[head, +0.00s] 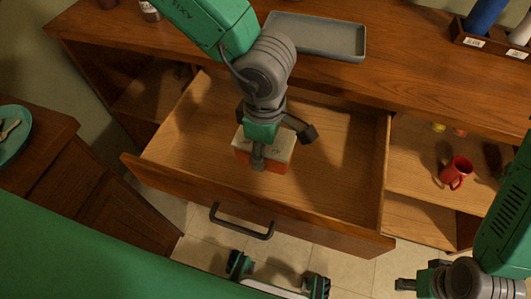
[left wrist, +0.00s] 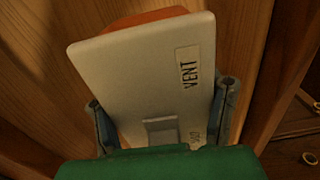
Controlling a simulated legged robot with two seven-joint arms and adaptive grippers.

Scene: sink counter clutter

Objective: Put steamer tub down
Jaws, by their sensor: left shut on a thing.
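The steamer tub (head: 264,144) is an orange tub with a cream lid. It is over the inside of the open wooden drawer (head: 330,194); I cannot tell whether it touches the drawer floor. My left gripper (head: 281,146) reaches down from above and is shut on the tub. In the left wrist view the tub's lid (left wrist: 140,68) carries a label reading VENT, and the fingers of my left gripper (left wrist: 164,112) sit on opposite sides of it. My right gripper (head: 408,286) is at the lower right, away from the drawer, partly cut off.
A grey tray (head: 318,37) lies on the counter (head: 400,80) behind the drawer. A red mug (head: 456,172) stands on the shelf to the right. A wooden caddy (head: 484,42) is at the back right. A teal plate (head: 12,132) is at the far left. The drawer around the tub looks empty.

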